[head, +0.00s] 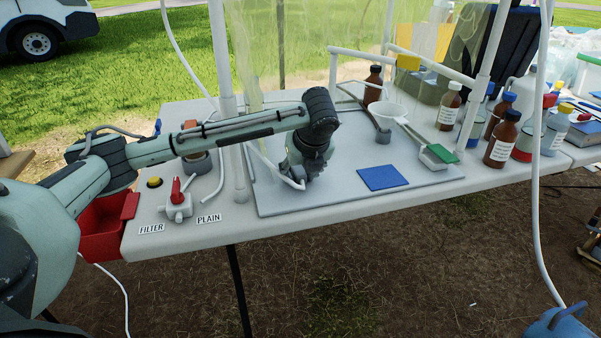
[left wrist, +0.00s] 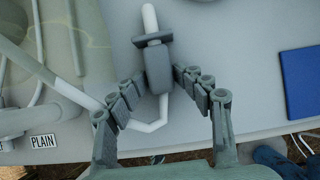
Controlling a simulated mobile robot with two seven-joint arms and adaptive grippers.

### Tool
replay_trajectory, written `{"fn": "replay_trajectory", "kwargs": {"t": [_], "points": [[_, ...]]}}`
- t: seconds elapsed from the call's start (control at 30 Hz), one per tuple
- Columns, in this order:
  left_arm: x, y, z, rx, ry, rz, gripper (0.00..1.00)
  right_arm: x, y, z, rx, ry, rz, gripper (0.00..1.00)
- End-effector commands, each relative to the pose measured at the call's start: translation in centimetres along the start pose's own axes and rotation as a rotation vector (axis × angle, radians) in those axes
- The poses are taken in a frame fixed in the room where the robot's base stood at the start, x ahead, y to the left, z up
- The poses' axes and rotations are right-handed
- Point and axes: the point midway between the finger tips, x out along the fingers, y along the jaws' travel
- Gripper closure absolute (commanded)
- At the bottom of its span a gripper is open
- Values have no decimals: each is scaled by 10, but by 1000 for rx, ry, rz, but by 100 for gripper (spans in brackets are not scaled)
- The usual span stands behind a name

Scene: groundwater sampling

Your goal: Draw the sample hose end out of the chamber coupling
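The sample hose end (left wrist: 158,68) is a grey block with a cross flange and a straight white tip. It lies between my left gripper's fingertips (left wrist: 159,78). The finger pads sit close against both sides of the block. The white tip points away from the gripper and shows bare. The white hose (left wrist: 146,127) leaves the near end, bends, and runs off left. In the head view my left gripper (head: 299,177) is low over the grey board and hides most of the hose end. I cannot clearly identify the chamber coupling. My right gripper is not in view.
A blue pad (head: 383,178) lies on the grey board (head: 330,203). A white post (head: 235,150) and a red-handled valve (head: 177,205) stand to the left. A funnel (head: 388,110) and brown bottles (head: 502,143) stand to the right. The board's front is mostly clear.

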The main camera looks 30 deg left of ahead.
Motion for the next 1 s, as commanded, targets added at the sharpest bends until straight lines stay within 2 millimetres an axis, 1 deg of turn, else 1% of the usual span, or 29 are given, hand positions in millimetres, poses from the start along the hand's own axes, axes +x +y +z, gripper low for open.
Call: {"fn": "replay_trajectory", "kwargs": {"t": [0.03,0.17,0.27,0.37,0.47,0.6,0.8,0.9,1.0], "points": [[2,1,-6,9,11,5,52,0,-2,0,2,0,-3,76],[2,0,-6,9,11,4,52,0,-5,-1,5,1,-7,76],[-3,0,-5,8,10,1,52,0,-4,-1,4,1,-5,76],[-16,-1,-4,7,7,-2,52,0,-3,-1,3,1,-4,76],[-36,-2,-2,5,3,-5,52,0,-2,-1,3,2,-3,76],[-68,-2,-1,5,1,-5,52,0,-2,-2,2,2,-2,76],[-105,-1,1,2,-3,-4,52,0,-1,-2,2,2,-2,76],[-115,-1,0,1,-2,-3,52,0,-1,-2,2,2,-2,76],[-120,0,0,2,0,0,52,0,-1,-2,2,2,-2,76]]}}
